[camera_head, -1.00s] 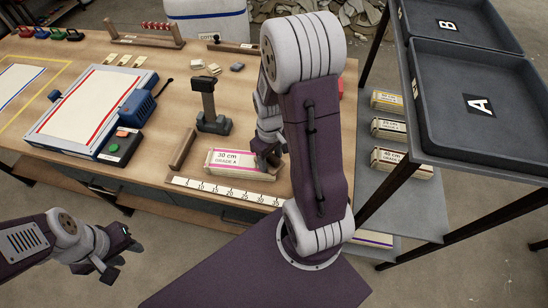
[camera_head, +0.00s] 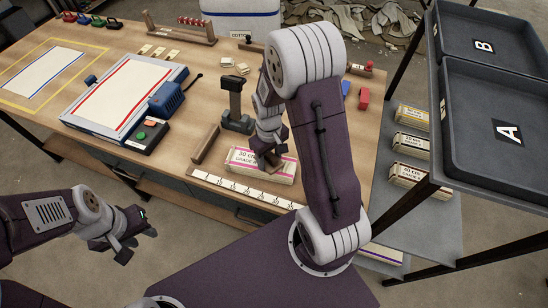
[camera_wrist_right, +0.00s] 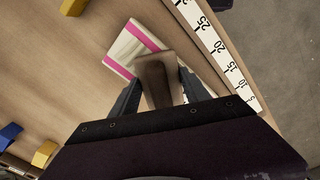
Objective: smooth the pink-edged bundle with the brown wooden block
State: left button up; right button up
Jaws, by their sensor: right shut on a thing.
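The pink-edged bundle (camera_head: 283,177) lies on the workbench behind the white ruler strip, its label reading "30 cm". In the right wrist view its pale top with pink stripes (camera_wrist_right: 129,39) shows. My right gripper (camera_head: 268,157) is over the bundle, shut on the brown wooden block (camera_wrist_right: 156,82). The block lies across the bundle's top and hides part of it; whether it presses on it I cannot tell. My left gripper (camera_head: 138,242) is empty, its fingers apart, in front of the bench.
A brown bar (camera_head: 206,144) lies left of the bundle and a dark stand (camera_head: 236,112) behind it. A cutting unit (camera_head: 110,108) is further left. The ruler strip (camera_head: 230,187) runs along the front edge. Shelves with labelled bundles and trays (camera_head: 500,135) stand right.

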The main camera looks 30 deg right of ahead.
notch_tip(320, 180, up, 6)
jog(key=p, duration=0.6)
notch_tip(320, 180, up, 3)
jog(key=p, duration=0.3)
jog(key=shift+r, duration=0.15)
dwell(0.3)
